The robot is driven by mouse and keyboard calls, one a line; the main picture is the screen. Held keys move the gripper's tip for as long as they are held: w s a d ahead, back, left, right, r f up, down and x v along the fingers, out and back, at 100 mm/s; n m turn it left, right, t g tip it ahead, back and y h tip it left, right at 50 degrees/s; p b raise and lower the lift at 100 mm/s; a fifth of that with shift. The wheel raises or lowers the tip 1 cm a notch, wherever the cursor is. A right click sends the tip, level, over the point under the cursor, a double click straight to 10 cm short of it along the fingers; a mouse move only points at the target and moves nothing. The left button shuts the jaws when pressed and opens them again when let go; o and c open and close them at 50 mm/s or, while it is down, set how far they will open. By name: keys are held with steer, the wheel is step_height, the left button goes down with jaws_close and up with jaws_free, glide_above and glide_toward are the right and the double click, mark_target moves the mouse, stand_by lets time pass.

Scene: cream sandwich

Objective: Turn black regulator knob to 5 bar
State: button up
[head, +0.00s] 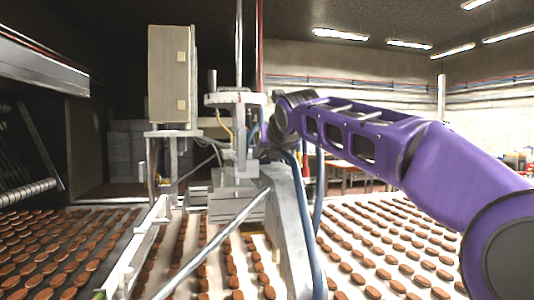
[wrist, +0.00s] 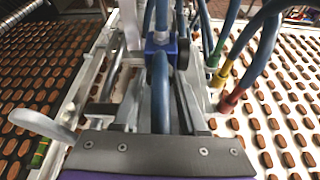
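My purple arm crosses the right half of the head view. My gripper (head: 272,140) is at its far end, beside the white machine column; its fingertips are too small and dark there to make out. In the wrist view a dark plate with screws spans the bottom, and I cannot clearly separate my fingers from the machine's rails. A blue fitting (wrist: 160,45) sits ahead, near the top middle, with a thick blue hose in front of it. A dark rounded part (wrist: 182,54) is at its right side; it may be the black regulator knob, but no scale is readable.
Blue hoses with green, yellow and red collars (wrist: 232,100) curve close on the right. A grey cabinet (head: 172,75) stands left of the column. Conveyors with rows of brown biscuits (head: 385,250) lie on both sides. A slanted metal bar (head: 215,243) crosses in front.

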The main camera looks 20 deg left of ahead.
jaws_close()
steer(key=shift+w+d+m+g+y+p, duration=0.1)
steer(key=shift+d+m+g+y+p, duration=0.2)
steer(key=shift+m+p, duration=0.35)
steer(key=shift+a+f+m+y, duration=0.1)
steer(key=shift+f+m+y, duration=0.05)
steer(key=shift+m+y, duration=0.5)
steer(key=shift+m+g+b, duration=0.3)
steer(key=o, duration=0.7)
jaws_free()
